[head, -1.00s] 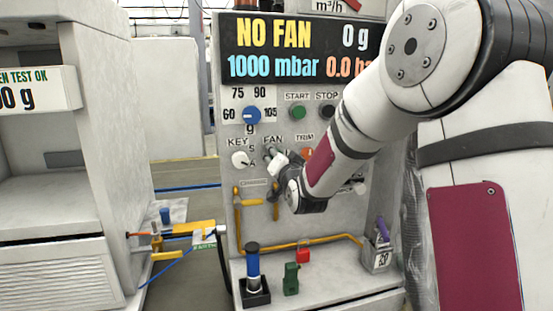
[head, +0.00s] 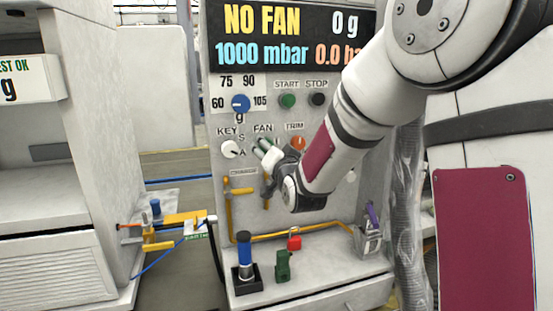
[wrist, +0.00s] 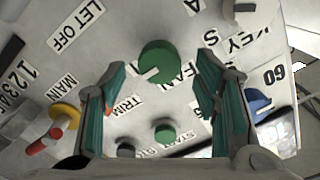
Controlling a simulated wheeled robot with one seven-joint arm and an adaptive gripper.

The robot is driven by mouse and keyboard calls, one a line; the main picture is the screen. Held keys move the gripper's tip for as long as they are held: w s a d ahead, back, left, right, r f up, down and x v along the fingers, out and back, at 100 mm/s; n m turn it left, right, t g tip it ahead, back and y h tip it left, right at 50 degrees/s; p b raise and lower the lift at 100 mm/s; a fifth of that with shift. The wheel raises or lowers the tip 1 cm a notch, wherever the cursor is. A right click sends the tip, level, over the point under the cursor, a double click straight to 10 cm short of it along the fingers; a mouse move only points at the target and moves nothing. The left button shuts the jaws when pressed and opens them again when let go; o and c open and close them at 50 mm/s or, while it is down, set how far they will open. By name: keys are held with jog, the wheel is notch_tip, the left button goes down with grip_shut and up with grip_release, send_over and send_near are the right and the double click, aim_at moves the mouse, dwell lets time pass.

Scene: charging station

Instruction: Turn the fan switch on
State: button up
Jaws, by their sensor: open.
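The fan switch is a round green knob (wrist: 158,62) with a white pointer bar, beside the FAN label in the wrist view. The bar slants toward the lower left there. My gripper (wrist: 161,66) is open and empty, its teal-padded fingers apart on either side of the knob in the picture. I cannot tell whether the fingertips are level with the knob or short of it; no contact shows. In the head view my gripper (head: 262,149) is close to the panel below the FAN label and hides most of the knob. The display (head: 290,38) reads NO FAN.
A white key switch (head: 231,149) is left of the gripper, an orange trim knob (head: 298,143) right. The blue selector (head: 240,103), green START (head: 287,101) and black STOP (head: 318,99) are above. A yellow pipe (head: 229,210) and shelf items, including a red padlock (head: 294,243), are below.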

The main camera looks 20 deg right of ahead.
jog(key=s, duration=0.8)
jog(key=shift+s, duration=0.1)
jog(key=s+f+n+g, duration=0.3)
jog(key=s+g, duration=0.5)
jog(key=s, duration=1.2)
jog(key=s+f+n+g, duration=0.4)
jog(key=s+g, duration=0.4)
jog(key=s, duration=1.2)
notch_tip(320, 180, up, 14)
jog(key=s+t+p, duration=0.1)
jog(key=t+p, duration=0.1)
jog(key=p, duration=1)
jog(key=shift+r+p, duration=0.25)
jog(key=shift+p, duration=0.15)
